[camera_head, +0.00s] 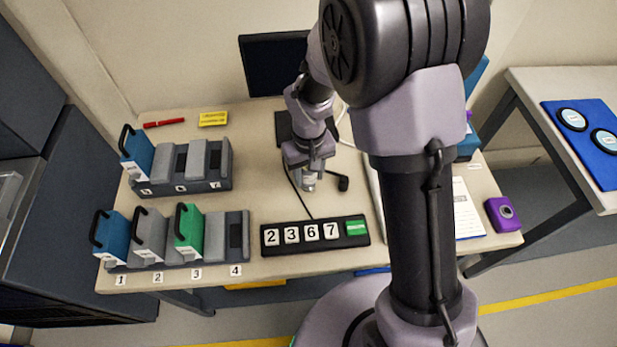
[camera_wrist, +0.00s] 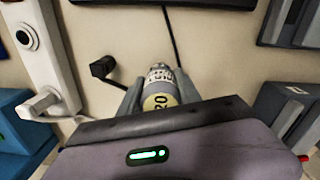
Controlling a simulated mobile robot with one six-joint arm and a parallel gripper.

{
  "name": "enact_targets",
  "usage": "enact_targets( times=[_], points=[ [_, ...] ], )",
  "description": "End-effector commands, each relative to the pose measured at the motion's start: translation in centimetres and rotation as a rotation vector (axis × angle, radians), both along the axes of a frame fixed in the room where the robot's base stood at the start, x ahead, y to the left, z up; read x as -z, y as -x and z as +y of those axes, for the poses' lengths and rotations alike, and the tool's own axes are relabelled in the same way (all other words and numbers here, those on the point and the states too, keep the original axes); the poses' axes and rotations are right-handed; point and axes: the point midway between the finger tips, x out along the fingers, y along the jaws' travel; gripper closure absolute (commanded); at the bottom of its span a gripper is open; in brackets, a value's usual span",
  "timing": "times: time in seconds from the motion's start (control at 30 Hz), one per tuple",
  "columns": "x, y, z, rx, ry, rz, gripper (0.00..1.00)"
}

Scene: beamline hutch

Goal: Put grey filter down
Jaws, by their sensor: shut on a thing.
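My gripper (camera_head: 309,178) is over the middle of the table, shut on a small grey cylinder. In the wrist view, my gripper (camera_wrist: 162,98) has its fingers on both sides of this cylinder (camera_wrist: 161,84), which has a lettered band and a yellow face marked 20. I cannot tell whether the cylinder touches the table. A grey block with a black handle (camera_head: 149,236) stands in the front rack (camera_head: 246,238) above label 2. A blue block (camera_head: 112,236) stands above label 1 and a green block (camera_head: 189,231) above label 3.
A second rack (camera_head: 222,182) behind holds a blue block (camera_head: 138,155). A black bar with digits 2367 (camera_head: 314,235) lies at the front. A small black item (camera_head: 341,182) is close right of my gripper. A purple box (camera_head: 501,214) sits at the right edge.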

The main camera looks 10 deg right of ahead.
Motion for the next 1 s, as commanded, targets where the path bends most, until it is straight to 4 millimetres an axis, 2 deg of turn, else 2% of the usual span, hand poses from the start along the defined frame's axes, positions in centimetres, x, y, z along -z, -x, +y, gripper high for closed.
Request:
enact_targets(
  times=[0.3, 0.33, 0.43, 0.77, 0.87, 1.0],
  points=[
    [0.3, 0.0, 0.0, 0.000, -0.001, -0.002, 1.00],
    [0.3, 0.0, 0.0, 0.000, 0.000, -0.001, 0.58],
    [0.2, 0.0, 0.0, 0.000, -0.001, -0.002, 0.38],
    [-0.2, 0.0, 0.0, 0.000, -0.001, -0.002, 0.38],
    [-2.1, 0.0, 0.1, 0.000, -0.001, -0.004, 0.38],
    [-6.4, -0.1, 0.0, 0.000, -0.001, -0.005, 0.38]
  ],
)
